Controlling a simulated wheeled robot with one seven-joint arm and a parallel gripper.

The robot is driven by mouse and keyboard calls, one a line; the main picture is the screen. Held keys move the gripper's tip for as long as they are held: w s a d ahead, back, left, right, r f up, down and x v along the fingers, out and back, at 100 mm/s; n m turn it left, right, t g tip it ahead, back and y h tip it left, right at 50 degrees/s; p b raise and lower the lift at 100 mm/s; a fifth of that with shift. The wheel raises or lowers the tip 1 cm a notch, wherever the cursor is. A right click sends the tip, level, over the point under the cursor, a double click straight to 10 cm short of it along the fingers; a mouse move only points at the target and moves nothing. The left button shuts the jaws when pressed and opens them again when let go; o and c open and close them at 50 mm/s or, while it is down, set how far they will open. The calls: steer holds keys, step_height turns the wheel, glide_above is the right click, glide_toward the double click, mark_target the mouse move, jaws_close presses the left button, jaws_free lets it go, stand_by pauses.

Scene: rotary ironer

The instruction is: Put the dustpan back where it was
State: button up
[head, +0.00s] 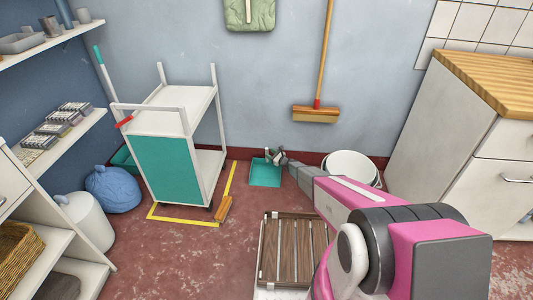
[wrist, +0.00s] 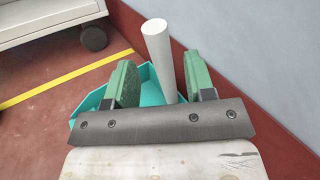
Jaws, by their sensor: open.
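The teal dustpan (head: 265,174) is on the red floor near the back wall, right of the yellow floor line. In the wrist view the dustpan (wrist: 150,92) shows below my fingers, with its white handle (wrist: 157,42) rising towards the camera. My gripper (head: 275,156) is at the dustpan in the head view. In the wrist view my gripper (wrist: 161,82) is open, with the green finger pads on either side of the handle. The handle looks nearer the right pad; whether it touches cannot be told. Part of the pan is hidden by my gripper.
A white cart (head: 172,150) with a teal panel stands inside yellow floor tape (head: 185,221). A small hand brush (head: 223,208) is at the tape's corner. A white bucket (head: 352,166) stands behind my arm. A slatted wooden piece (head: 292,250) lies in front. A broom (head: 318,112) hangs on the wall.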

steer(key=s+d+r+n+g+h, duration=0.1)
steer(key=s+d+r+n+g, duration=0.3)
steer(key=s+r, duration=0.45)
steer(key=s+d+r+n+g+h, duration=0.2)
steer(key=s+r+n, duration=0.4)
steer(key=s+r, duration=0.3)
steer(key=s+d+r+n+g+h, duration=0.1)
steer(key=s+d+r+n+g, duration=0.2)
steer(key=s+r+n, duration=0.5)
steer(key=s+d+r+n+h, duration=0.1)
steer(key=s+d+r+h, duration=0.2)
steer(key=s+d+r, duration=0.2)
steer(key=s+d+r+n+g+h, duration=0.1)
steer(key=s+d+r+h, duration=0.3)
steer(key=s, duration=0.7)
steer(key=s+d+r+n+h, duration=0.3)
steer(key=s+d+r, duration=0.3)
steer(key=s, duration=0.3)
steer(key=shift+d+r+g+h, duration=0.15)
steer(key=shift+d+g+h, duration=0.15)
steer(key=shift+d, duration=0.55)
